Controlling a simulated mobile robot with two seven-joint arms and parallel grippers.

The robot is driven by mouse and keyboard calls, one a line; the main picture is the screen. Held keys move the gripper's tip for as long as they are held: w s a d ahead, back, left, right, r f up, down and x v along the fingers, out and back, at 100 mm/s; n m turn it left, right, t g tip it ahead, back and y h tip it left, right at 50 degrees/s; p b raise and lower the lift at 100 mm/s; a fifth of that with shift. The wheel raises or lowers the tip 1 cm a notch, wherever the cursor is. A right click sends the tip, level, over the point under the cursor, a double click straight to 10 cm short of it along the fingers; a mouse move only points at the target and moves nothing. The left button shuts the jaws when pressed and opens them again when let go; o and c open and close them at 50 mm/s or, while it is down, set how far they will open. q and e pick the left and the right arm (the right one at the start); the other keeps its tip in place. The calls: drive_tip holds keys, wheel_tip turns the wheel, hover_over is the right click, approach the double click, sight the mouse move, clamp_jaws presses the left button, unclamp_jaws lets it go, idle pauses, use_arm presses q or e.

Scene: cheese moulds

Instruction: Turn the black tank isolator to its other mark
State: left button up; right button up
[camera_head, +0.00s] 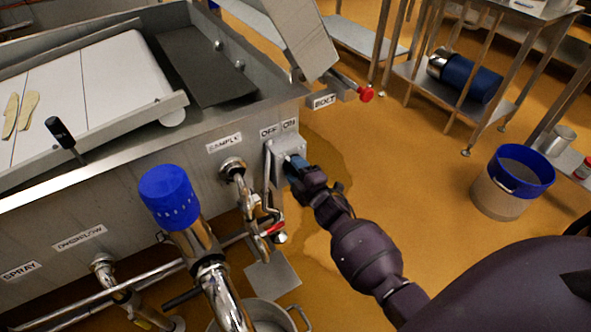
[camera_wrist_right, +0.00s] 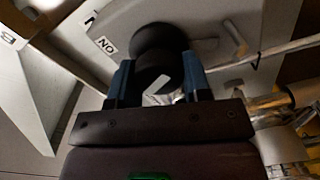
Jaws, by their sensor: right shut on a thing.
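The black tank isolator (camera_wrist_right: 158,42) is a round dark knob with a white pointer line, seen between my fingers in the right wrist view. My right gripper (camera_wrist_right: 158,78) is shut on it, with one blue-grey finger on each side. In the head view my right gripper (camera_head: 293,167) reaches the grey isolator plate (camera_head: 284,150) on the tank's end wall and hides most of the knob. The OFF label (camera_head: 268,132) and ON label (camera_head: 289,124) sit above the plate. The ON label also shows upside down in the wrist view (camera_wrist_right: 106,45). My left gripper is not in view.
A sample valve (camera_head: 233,168) with a red-handled pipe stands just left of the isolator. A blue-capped steel pipe (camera_head: 168,195) rises in front of the tank. A red knob (camera_head: 366,94) marked BOLT sticks out behind. A blue-rimmed bucket (camera_head: 513,180) stands on the floor at right.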

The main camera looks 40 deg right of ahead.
drive_tip(key=shift+f+n, duration=0.2)
drive_tip(key=shift+n, duration=0.8)
use_arm(q)
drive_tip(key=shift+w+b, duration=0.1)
drive_tip(key=shift+b, duration=0.25)
use_arm(e)
drive_tip(key=shift+n, duration=0.6)
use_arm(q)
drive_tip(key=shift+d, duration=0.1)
use_arm(e)
drive_tip(key=o, duration=0.9)
drive_tip(key=shift+r, duration=0.1)
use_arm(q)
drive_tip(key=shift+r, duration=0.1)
